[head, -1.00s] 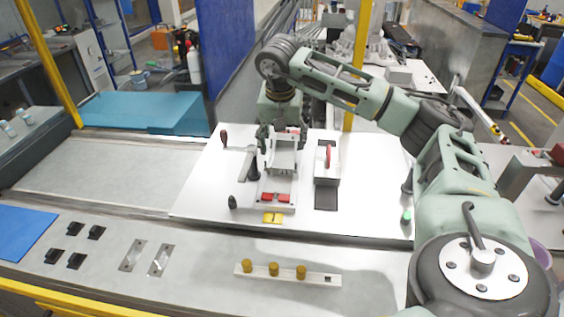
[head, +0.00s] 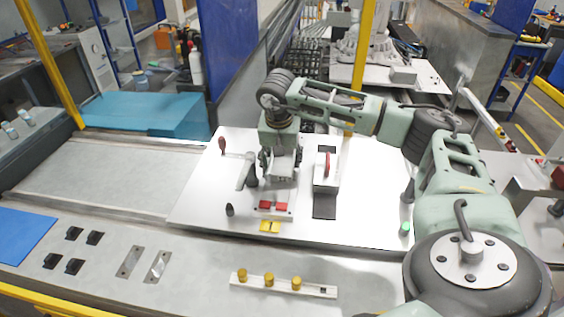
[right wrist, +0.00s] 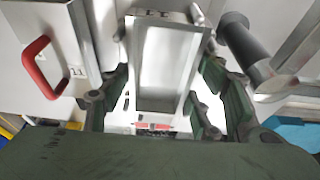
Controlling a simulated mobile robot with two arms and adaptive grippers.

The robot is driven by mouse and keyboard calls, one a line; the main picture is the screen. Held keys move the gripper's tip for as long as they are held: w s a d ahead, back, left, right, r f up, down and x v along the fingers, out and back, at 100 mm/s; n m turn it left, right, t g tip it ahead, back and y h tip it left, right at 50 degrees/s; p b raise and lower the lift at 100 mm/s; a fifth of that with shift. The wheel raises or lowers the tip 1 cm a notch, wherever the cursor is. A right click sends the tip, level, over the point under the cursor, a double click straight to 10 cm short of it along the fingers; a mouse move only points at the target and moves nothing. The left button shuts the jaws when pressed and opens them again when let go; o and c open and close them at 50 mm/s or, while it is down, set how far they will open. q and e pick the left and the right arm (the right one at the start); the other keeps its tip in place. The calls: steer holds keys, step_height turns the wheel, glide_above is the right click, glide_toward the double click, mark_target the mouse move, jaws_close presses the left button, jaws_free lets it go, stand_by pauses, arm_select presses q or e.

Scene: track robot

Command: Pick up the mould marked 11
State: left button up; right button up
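A grey metal tray-like mould (right wrist: 165,65) stands upright between the fingers of my right gripper (right wrist: 158,108) in the right wrist view. The fingers lie on both sides of it and look open, with a narrow gap on the left; contact on the right is unclear. In the head view my right gripper (head: 280,160) is lowered over the mould and largely hides it. A pale box with a red handle (right wrist: 40,68) stands to the left in the wrist view; a small tag on it seems to read 11. That box (head: 326,172) is right of the gripper in the head view. My left gripper is out of view.
Red blocks (head: 273,206) and a yellow piece (head: 270,226) lie in front of the mould on the white board (head: 370,200). A dark knobbed lever (head: 251,178) stands close left of the gripper. A strip with several brass pegs (head: 283,283) lies nearer.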

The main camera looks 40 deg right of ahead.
steer(key=c, duration=1.1)
steer(key=shift+c, duration=0.3)
steer(key=shift+w+r, duration=0.1)
